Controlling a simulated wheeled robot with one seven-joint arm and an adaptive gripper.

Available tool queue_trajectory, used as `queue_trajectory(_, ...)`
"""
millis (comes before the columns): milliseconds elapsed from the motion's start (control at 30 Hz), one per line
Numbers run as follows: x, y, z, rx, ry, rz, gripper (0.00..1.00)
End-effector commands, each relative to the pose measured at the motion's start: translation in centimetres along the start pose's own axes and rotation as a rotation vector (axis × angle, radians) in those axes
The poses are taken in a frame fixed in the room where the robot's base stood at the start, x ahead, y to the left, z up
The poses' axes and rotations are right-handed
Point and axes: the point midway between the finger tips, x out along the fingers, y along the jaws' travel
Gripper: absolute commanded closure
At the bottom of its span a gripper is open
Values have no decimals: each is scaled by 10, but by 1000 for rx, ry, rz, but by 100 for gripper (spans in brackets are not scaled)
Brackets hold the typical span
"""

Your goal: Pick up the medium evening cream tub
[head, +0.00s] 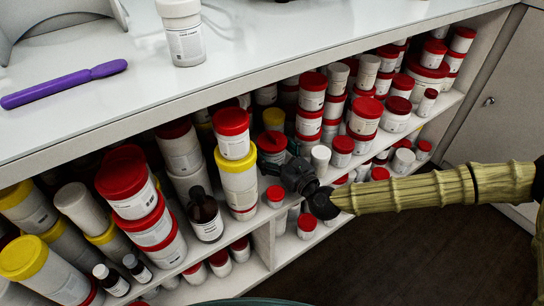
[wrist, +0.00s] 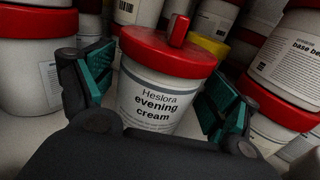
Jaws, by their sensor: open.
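The evening cream tub (wrist: 150,100) is white with a red lid, and its label reads "Heslora evening cream". In the wrist view it stands upright in the middle, between the two teal-padded fingers of my gripper (wrist: 157,82). The fingers are open, one on each side, with the left pad close to the tub's side; I cannot tell whether they touch it. The lower part of the tub is hidden by my gripper. In the head view my gripper (head: 283,155) reaches into the shelf, at what appears to be the same red-lidded tub (head: 271,140), mostly hidden.
Red-lidded tubs crowd both sides, including a base tub (wrist: 288,55) close on the right and another tub (wrist: 35,70) on the left. A yellow-lidded stack (head: 238,180) and a brown bottle (head: 206,215) stand left of my gripper. The white countertop (head: 270,50) overhangs the shelf.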

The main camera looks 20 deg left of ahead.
Motion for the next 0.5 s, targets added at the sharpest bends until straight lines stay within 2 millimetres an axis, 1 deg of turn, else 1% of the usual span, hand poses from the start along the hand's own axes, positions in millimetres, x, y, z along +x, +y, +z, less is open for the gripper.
queue_trajectory(133,19,2,-6,-1,0,1,12)
queue_trajectory(267,34,2,-4,-3,-1,1,12)
queue_trajectory(367,39,1,-3,-1,0,-1,12)
queue_trajectory(500,39,1,-3,0,0,-1,12)
